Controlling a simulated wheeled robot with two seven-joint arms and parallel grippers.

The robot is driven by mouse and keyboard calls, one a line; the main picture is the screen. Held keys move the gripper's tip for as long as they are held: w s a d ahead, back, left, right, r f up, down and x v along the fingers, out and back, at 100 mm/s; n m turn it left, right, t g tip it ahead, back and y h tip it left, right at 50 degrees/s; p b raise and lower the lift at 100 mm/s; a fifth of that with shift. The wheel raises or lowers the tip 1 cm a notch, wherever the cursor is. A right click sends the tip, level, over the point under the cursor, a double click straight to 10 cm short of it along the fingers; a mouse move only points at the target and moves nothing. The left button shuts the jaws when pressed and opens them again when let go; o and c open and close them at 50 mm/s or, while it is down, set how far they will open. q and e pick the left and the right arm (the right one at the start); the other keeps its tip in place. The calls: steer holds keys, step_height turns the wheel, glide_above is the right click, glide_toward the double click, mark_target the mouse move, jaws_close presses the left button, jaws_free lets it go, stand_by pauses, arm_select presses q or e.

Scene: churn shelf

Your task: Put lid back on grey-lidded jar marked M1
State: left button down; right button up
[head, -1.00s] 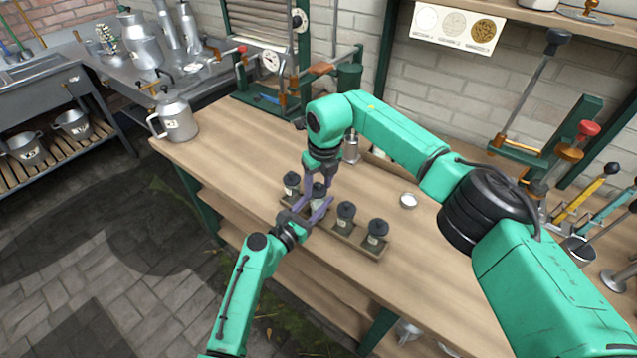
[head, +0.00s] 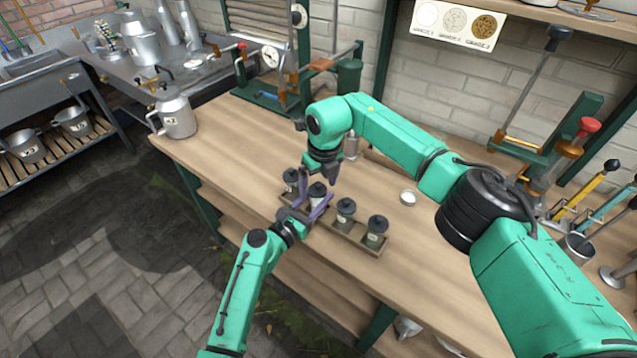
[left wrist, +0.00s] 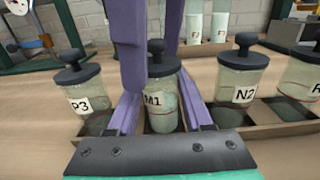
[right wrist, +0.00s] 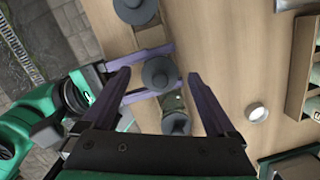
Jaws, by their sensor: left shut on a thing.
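The jar marked M1 (left wrist: 163,105) is a clear jar standing upright in the tray (left wrist: 275,130), between P3 (left wrist: 88,98) and N2 (left wrist: 240,85). Its dark grey lid with a round knob (left wrist: 156,62) sits on its mouth and looks level; from above the lid shows in the right wrist view (right wrist: 160,73). My left gripper (head: 316,202) comes from the front and is shut around the M1 jar's body, one finger on each side. My right gripper (right wrist: 158,77) is open above the M1 lid, with a finger apart on each side, not touching it as far as I can see.
Two more lidded jars (head: 346,211) (head: 377,229) stand to the right in the tray. A small white-topped round thing (head: 408,198) lies on the bench behind them. A metal can (head: 177,118) stands at the bench's left end. The bench left of the tray is clear.

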arm_select(q)
steer(key=shift+f, duration=0.1)
steer(key=shift+c, duration=1.2)
jaws_free()
arm_select(e)
step_height(320, 180, up, 12)
steer(key=s, duration=0.1)
steer(key=shift+s+d, duration=0.25)
steer(key=shift+d, duration=0.2)
steer(key=shift+f, duration=0.1)
arm_select(q)
steer(key=b+v, duration=0.2)
steer(key=v, duration=1.2)
steer(key=shift+s+a, duration=0.2)
steer(key=shift+s, duration=0.05)
arm_select(e)
steer(key=shift+f, duration=0.95)
